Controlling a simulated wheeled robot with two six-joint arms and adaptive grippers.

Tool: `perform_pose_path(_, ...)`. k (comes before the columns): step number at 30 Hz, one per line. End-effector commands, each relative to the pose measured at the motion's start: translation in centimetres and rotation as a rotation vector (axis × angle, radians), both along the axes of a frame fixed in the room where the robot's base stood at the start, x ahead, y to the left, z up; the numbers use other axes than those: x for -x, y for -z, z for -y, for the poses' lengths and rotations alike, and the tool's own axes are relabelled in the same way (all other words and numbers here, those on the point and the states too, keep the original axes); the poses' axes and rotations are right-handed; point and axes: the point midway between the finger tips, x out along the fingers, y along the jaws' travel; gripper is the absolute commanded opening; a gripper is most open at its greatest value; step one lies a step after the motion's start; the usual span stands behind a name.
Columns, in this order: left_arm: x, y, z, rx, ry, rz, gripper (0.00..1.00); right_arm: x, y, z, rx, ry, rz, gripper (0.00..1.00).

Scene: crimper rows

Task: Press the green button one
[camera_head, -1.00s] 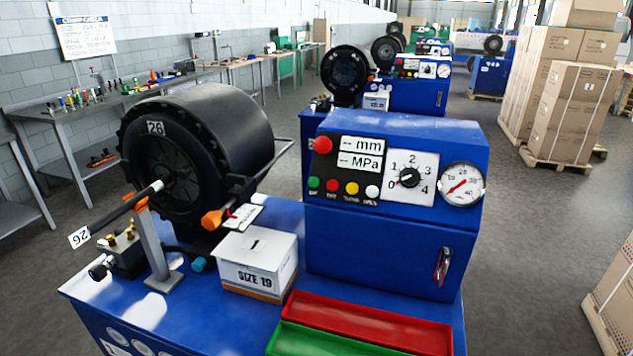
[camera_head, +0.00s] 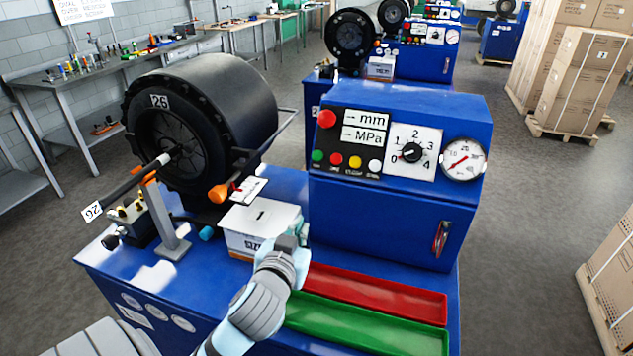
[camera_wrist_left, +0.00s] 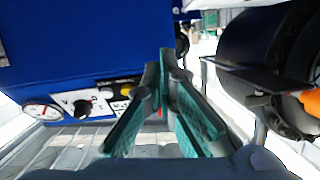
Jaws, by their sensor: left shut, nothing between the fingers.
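The green button one (camera_head: 317,155) is the leftmost of a row of small round buttons on the black panel (camera_head: 352,143) of the blue control box. Beside it are a red (camera_head: 336,158), a yellow (camera_head: 355,162) and a white button (camera_head: 375,165). My left gripper (camera_head: 296,234) is in front of and below the panel, over the white box, apart from the buttons. In the left wrist view its fingers (camera_wrist_left: 166,58) are shut with nothing between them, and they hide part of the panel. The green button cannot be made out there. My right gripper is not in view.
A larger red button (camera_head: 327,118) sits above the row. A dial (camera_head: 412,152) and gauge (camera_head: 463,160) are to the right. A white box (camera_head: 258,217), red tray (camera_head: 375,292) and green tray (camera_head: 360,325) lie below. The big black crimper drum (camera_head: 200,130) stands left.

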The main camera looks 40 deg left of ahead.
Motion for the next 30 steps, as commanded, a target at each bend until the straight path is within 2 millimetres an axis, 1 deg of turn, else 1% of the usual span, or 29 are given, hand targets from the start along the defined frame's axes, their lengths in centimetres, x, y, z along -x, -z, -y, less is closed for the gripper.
perform_pose_path(1, -1.0, -3.1, -0.5, -0.015, -0.007, 0.104, 0.00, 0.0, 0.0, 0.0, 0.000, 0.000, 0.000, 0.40)
perform_pose_path(3, -1.9, -6.9, -0.9, -0.031, -0.012, 0.235, 0.00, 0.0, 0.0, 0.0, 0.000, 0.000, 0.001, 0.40)
perform_pose_path(5, -2.3, -9.0, -1.1, -0.038, -0.012, 0.306, 0.00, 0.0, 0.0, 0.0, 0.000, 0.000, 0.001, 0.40)
perform_pose_path(6, -2.4, -9.8, -1.1, -0.039, -0.010, 0.335, 0.00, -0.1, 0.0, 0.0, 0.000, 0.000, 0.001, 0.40)
perform_pose_path(7, -2.4, -10.2, -1.2, -0.041, -0.010, 0.347, 0.00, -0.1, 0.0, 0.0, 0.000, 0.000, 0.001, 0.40)
perform_pose_path(9, -2.4, -10.5, -1.2, -0.041, -0.010, 0.359, 0.00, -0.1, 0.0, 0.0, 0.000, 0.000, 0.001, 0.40)
perform_pose_path(15, -2.4, -10.4, -1.2, -0.040, -0.010, 0.354, 0.00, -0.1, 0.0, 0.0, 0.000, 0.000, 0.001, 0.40)
perform_pose_path(19, -2.7, -10.2, -1.3, -0.040, -0.010, 0.357, 0.00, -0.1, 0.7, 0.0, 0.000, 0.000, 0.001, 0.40)
perform_pose_path(23, -3.3, -9.8, -1.6, -0.038, -0.014, 0.362, 0.00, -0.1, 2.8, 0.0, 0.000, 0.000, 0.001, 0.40)
perform_pose_path(27, -4.3, -9.5, -2.0, -0.039, -0.014, 0.364, 0.00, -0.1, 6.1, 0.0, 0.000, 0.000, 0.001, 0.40)
perform_pose_path(29, -4.6, -9.5, -2.2, -0.041, -0.012, 0.361, 0.00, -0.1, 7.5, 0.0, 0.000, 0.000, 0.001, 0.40)
perform_pose_path(30, -4.9, -9.7, -2.4, -0.043, -0.012, 0.356, 0.00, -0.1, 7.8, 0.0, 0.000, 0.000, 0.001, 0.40)
